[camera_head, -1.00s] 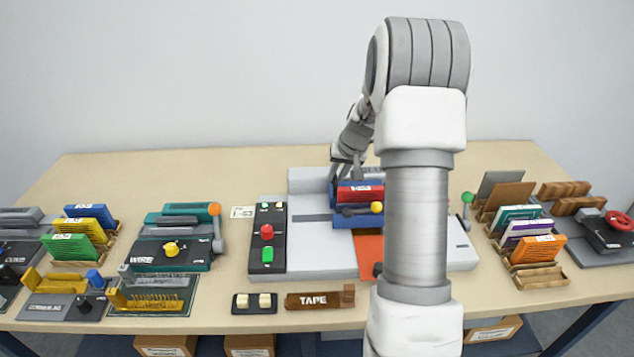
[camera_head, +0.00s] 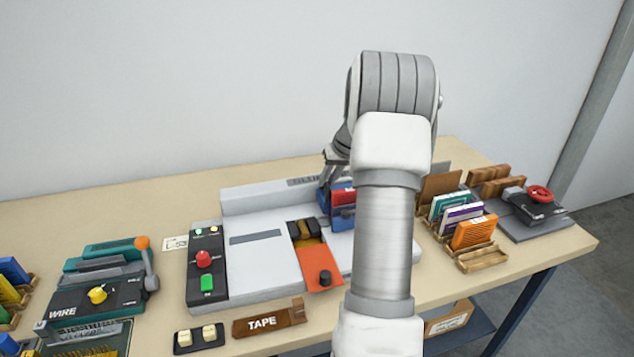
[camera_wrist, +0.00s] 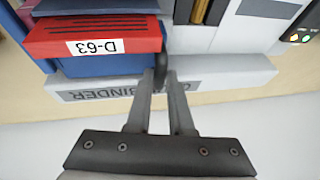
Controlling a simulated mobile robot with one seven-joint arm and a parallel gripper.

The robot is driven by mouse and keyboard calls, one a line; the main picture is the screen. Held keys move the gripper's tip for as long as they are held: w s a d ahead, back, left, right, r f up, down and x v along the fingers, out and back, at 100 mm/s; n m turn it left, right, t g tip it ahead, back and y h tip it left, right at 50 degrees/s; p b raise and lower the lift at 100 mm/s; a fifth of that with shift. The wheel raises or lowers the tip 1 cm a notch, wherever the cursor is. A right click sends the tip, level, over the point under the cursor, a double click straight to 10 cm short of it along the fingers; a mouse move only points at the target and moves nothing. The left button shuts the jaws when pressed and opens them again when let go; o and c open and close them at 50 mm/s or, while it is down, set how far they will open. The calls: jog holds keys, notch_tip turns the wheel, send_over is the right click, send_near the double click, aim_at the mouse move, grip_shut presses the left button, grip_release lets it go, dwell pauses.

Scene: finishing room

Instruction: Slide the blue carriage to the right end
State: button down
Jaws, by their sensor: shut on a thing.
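The blue carriage (camera_head: 323,198) holds a red book (camera_head: 343,197) and sits on the grey glue binder (camera_head: 265,265), right of the brown-and-yellow slot and the orange tray (camera_head: 318,272). In the wrist view the blue carriage (camera_wrist: 95,88) is at the left, under the red book labelled D-63 (camera_wrist: 95,40). My gripper (camera_wrist: 162,78) is shut on a dark upright handle (camera_wrist: 161,64) beside the carriage. In the head view my gripper (camera_head: 328,178) is behind the carriage and partly hidden.
A control panel (camera_head: 206,262) with red and green buttons is at the binder's left. A rack of upright books (camera_head: 475,232) stands close to the right of my arm. A tape block (camera_head: 268,319) lies in front. The wall is behind the table.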

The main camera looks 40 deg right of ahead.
jog(key=shift+s+d, duration=0.25)
jog(key=shift+d, duration=0.2)
jog(key=c, duration=0.8)
grip_release()
jog(key=shift+r, duration=0.25)
jog(key=p+v, duration=0.1)
jog(key=v, duration=1.6)
jog(key=shift+f, duration=0.1)
